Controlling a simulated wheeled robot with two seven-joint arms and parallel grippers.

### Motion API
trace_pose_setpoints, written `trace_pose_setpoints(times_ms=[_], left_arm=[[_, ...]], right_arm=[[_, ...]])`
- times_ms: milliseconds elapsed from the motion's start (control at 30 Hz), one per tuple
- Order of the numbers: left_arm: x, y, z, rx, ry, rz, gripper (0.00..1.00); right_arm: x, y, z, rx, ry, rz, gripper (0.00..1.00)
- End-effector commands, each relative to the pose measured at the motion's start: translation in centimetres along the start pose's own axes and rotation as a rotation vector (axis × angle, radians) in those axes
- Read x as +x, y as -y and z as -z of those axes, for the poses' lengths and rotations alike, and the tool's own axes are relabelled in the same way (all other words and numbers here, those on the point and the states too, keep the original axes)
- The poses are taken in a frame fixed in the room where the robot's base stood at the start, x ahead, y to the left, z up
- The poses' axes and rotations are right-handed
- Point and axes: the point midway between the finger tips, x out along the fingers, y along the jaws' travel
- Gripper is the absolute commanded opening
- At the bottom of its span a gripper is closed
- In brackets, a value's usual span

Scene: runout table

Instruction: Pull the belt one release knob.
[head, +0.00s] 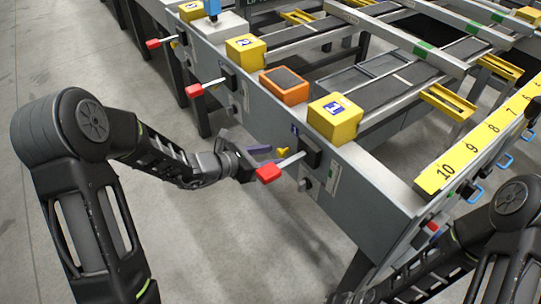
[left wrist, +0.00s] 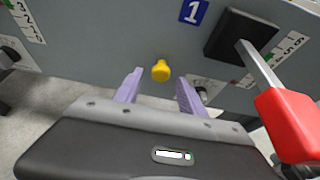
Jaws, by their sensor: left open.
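The belt one release knob is a small yellow knob (head: 283,152) on the grey side panel, near the blue label with a 1. In the left wrist view the knob (left wrist: 160,71) shows between and just beyond my two purple fingers. My left gripper (head: 262,152) is open and empty, facing the panel. In the left wrist view the gripper (left wrist: 160,84) has a finger on each side of the knob's line, with no visible contact. My right arm shows at the lower right, but its fingers are not seen.
A lever with a red handle (head: 269,172) juts out close to the right of my left gripper; it also shows in the left wrist view (left wrist: 290,122). A yellow box marked 1 (head: 334,119) and an orange box (head: 284,86) sit above the panel. The floor to the left is clear.

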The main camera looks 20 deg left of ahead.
Motion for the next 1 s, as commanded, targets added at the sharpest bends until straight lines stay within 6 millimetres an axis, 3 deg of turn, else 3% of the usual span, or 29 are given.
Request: trace_pose_setpoints(times_ms=[500,1000], left_arm=[[-7.1,0.0,0.0,-0.002,-0.001,-0.002,0.47],[-7.5,0.0,0.1,-0.002,-0.001,-0.002,0.47]], right_arm=[[-1.3,0.5,0.0,-0.001,0.0,0.0,0.0],[-1.3,0.5,0.0,-0.001,0.0,0.0,0.0]])
